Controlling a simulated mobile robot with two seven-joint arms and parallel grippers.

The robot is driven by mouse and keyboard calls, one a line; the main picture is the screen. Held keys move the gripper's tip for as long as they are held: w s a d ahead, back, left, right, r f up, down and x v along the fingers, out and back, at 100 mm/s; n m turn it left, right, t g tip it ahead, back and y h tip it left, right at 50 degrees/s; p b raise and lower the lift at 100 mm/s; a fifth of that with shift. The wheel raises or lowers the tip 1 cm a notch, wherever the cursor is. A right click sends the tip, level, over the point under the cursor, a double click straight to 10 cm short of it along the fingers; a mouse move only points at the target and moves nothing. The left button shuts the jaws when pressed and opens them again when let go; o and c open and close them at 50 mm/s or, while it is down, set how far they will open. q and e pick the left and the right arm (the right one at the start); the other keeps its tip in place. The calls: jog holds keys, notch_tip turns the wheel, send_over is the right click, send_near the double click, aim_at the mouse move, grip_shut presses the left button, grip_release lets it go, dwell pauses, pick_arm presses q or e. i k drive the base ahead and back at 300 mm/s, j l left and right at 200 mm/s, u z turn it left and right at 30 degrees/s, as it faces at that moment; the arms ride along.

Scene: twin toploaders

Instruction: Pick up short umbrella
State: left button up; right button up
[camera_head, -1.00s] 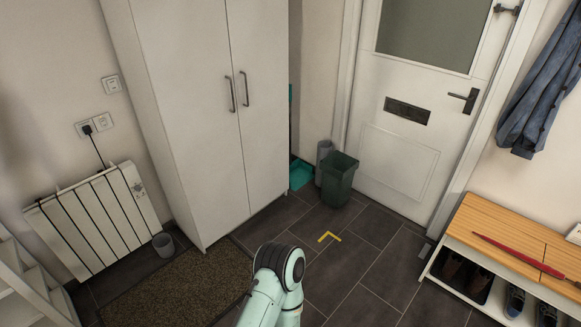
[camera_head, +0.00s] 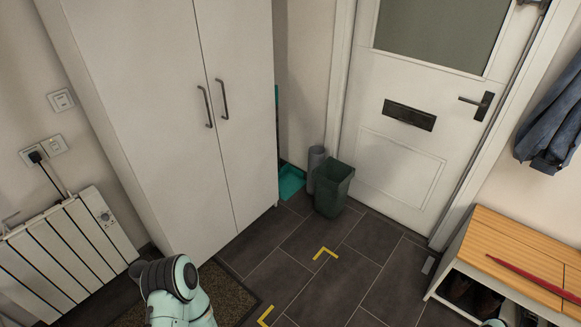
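A long, slim red thing (camera_head: 535,275), which looks like a folded umbrella, lies on the wooden top of the shoe bench (camera_head: 500,238) at the lower right. Its right end is cut off by the picture edge. I cannot tell whether it is the short umbrella. A mint-green part of my own arm shows at the bottom left, far from the bench. Neither gripper is in view.
A dark green bin (camera_head: 333,190) and a grey cylinder (camera_head: 316,168) stand by the white door (camera_head: 400,170). A tall white cabinet (camera_head: 170,120), a radiator (camera_head: 70,255) and a brown mat (camera_head: 232,298) are at left. Dark floor tiles with yellow corner marks (camera_head: 325,252) are clear in the middle.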

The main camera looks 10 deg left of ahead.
aim_at(564, 293)
jog(key=i+j, duration=0.3)
jog(key=i, duration=0.2)
jog(key=i+j+u, duration=0.1)
jog(key=i+j, duration=0.15)
jog(key=i, duration=0.2)
jog(key=z, duration=2.35)
jog(key=i+l+u, duration=0.15)
jog(key=i+l, duration=0.25)
jog(key=i+l+u, duration=0.2)
jog(key=i+l, duration=0.15)
jog(key=i+l+u, duration=0.15)
jog(key=i+l, duration=0.2)
jog(key=l, duration=0.2)
jog(key=i+l+u, duration=0.15)
jog(key=i+l, duration=0.15)
jog(key=l, duration=0.25)
jog(key=i+l+u, duration=0.25)
jog(key=i+l, duration=0.55)
jog(key=i+j, duration=0.05)
jog(key=i, duration=0.05)
